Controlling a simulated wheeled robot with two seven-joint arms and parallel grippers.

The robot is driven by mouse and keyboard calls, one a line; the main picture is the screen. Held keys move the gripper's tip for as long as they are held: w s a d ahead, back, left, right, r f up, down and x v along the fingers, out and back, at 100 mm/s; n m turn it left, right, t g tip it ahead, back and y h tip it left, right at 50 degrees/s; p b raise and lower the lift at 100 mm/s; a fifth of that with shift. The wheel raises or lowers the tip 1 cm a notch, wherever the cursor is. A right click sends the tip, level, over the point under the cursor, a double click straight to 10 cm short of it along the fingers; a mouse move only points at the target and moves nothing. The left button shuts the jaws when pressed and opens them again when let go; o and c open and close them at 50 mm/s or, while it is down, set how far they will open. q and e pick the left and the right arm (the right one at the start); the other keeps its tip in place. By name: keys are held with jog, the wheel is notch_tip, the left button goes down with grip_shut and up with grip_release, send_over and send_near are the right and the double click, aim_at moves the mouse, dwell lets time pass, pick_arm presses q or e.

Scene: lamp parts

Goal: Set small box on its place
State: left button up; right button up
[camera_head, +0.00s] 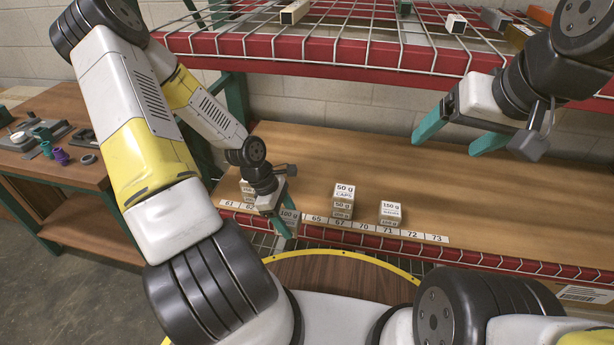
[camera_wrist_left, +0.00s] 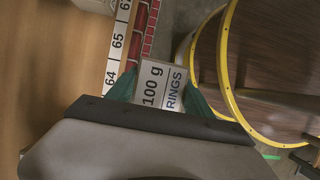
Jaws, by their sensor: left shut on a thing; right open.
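My left gripper (camera_head: 284,224) is shut on a small white box (camera_head: 290,214) near the shelf's front edge. In the left wrist view, this box (camera_wrist_left: 160,86) reads "100 g RINGS" and sits between the teal fingers, beside labels 64 and 65. I cannot tell whether it touches the shelf. The number strip (camera_head: 318,219) runs along the shelf front; the arm and box hide part of it. My right gripper (camera_head: 446,146) is open and empty above the shelf's right side.
A "50 g CAPS" box (camera_head: 344,191) tops a stack behind labels 65 and 67. A "150 g" box (camera_head: 390,208) tops another near 71. More boxes (camera_head: 247,188) near 61 are partly hidden. A red-edged wire shelf (camera_head: 350,50) hangs above. The wooden shelf's right side (camera_head: 520,215) is clear.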

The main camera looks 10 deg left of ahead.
pick_arm(q)
send_over(302, 205)
jog(key=a, duration=0.2)
jog(key=shift+s+d+f, duration=0.15)
jog(key=shift+d+f, duration=0.1)
jog(key=shift+f, duration=0.4)
jog(key=shift+w+f, duration=0.15)
jog(key=shift+f, duration=0.75)
jog(key=shift+w+f, duration=0.15)
jog(key=shift+f, duration=0.7)
jog(key=o, duration=1.4)
jog(key=v, duration=0.7)
jog(key=shift+r, duration=0.25)
jog(key=shift+a, duration=0.15)
